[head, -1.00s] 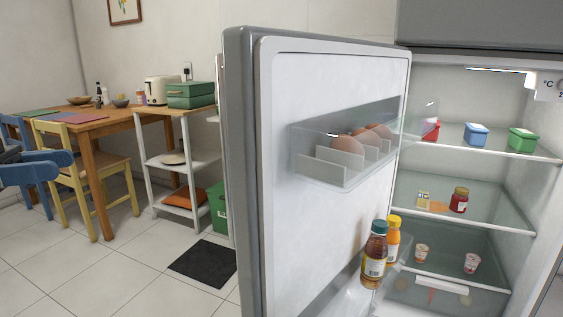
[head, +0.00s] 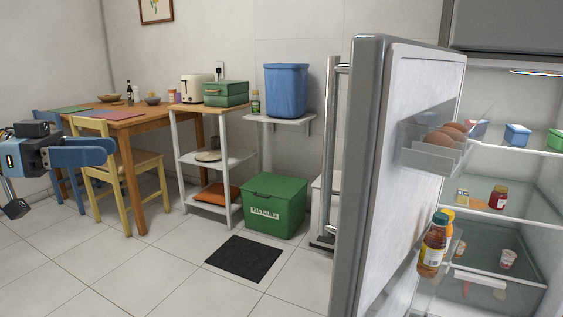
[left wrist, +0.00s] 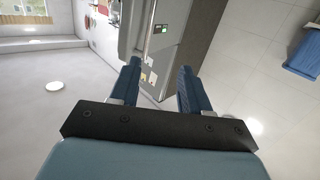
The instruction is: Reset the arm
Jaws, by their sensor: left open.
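My left gripper (head: 110,150) is at the left edge of the head view, its blue fingers pointing right in front of the yellow chair. In the left wrist view the two blue fingers (left wrist: 158,78) stand apart with nothing between them, so it is open and empty. A tall grey appliance surface with a small green display (left wrist: 161,29) lies beyond the fingers there. My right gripper is in neither view.
The open fridge door (head: 410,150) holds eggs and bottles at the right. A yellow chair (head: 118,170), wooden table (head: 130,113), white shelf unit (head: 225,160), green bin (head: 275,205) and blue bin (head: 286,92) stand left. Floor around the black mat (head: 244,258) is clear.

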